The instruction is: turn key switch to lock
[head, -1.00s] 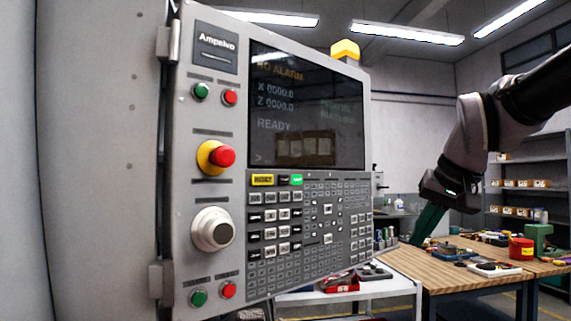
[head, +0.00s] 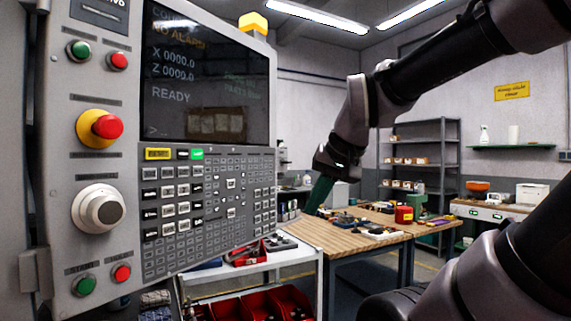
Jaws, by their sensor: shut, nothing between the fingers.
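The grey machine control panel (head: 215,240) fills the left of the head view. I cannot make out a key switch on it. Its left strip carries a red mushroom button on a yellow collar (head: 107,127), a round white-and-grey knob (head: 102,208), and green and red push buttons above and below. My gripper (head: 313,208) shows as a dark green end pointing down, right of the panel and apart from it. It is shut and empty; its fingertips are small in the picture.
A wooden workbench (head: 300,232) with tools and a red container (head: 403,214) stands behind my gripper. A white cart (head: 310,257) with red bins is below the panel. Shelving (head: 447,150) stands at the back. There is open air between panel and gripper.

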